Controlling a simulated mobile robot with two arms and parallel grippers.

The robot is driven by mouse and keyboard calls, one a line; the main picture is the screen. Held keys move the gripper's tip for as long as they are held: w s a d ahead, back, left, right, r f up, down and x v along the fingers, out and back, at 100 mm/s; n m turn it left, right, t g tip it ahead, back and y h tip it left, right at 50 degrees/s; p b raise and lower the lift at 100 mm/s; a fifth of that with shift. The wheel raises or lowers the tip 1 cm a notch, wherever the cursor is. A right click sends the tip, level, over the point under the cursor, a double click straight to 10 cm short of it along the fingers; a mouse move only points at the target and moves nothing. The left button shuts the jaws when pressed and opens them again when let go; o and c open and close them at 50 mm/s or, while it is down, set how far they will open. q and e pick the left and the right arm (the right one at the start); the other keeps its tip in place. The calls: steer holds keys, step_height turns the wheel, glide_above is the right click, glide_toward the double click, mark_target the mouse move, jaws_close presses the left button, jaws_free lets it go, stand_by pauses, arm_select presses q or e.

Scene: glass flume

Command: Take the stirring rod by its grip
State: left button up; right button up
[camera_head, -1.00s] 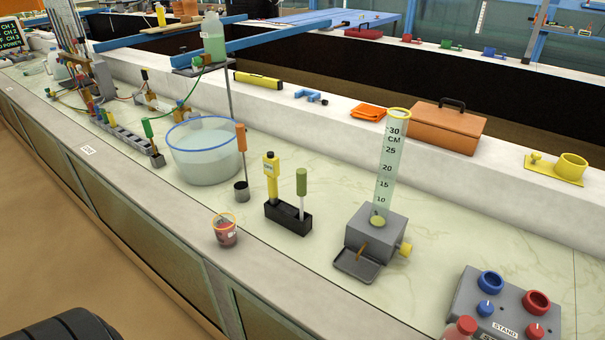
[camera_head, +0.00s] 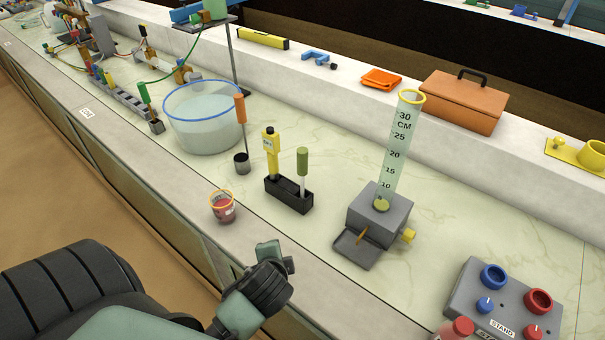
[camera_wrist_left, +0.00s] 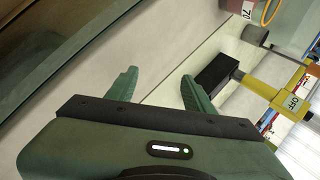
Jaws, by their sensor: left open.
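A thin stirring rod with an orange grip (camera_head: 241,109) stands upright in a small dark cup (camera_head: 242,163) on the bench, in front of the water basin. The same dark cup shows at the upper right of the left wrist view (camera_wrist_left: 257,36). My left gripper (camera_wrist_left: 157,78) is open, with nothing between its fingers. In the head view my left arm comes in low over the bench's front edge, nearer than the cup and apart from the rod. There its fingers are hard to make out. My right gripper is not in view.
A black holder (camera_head: 289,195) with a yellow meter (camera_head: 271,156) and a green-handled tool (camera_head: 302,166) stands right of the rod. A small red pot (camera_head: 222,208) sits near the front edge. The basin (camera_head: 203,130) is behind; a grey block with a measuring tube (camera_head: 401,150) stands right.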

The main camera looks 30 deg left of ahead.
mark_target(303, 168)
arm_select(q)
steer(key=w+a+r+m+t+y, duration=0.1)
steer(key=w+r+m+t, duration=0.2)
steer(key=w+m, duration=0.2)
steer(key=w+a+r+m+t+y, duration=0.1)
steer(key=w+r+m+t, duration=0.2)
steer(key=w+m, duration=0.3)
steer(key=w+a+r+m+t+y, duration=0.2)
steer(key=w+r+m, duration=0.3)
steer(key=m, duration=0.5)
steer(key=shift+w+a+t, duration=0.1)
steer(key=shift+w+t, duration=0.4)
steer(key=shift+w, duration=0.15)
steer(key=p+x, duration=0.1)
steer(key=x, duration=0.6)
steer(key=shift+w+a+p, duration=0.25)
steer(key=shift+a+p, duration=0.05)
jaws_close()
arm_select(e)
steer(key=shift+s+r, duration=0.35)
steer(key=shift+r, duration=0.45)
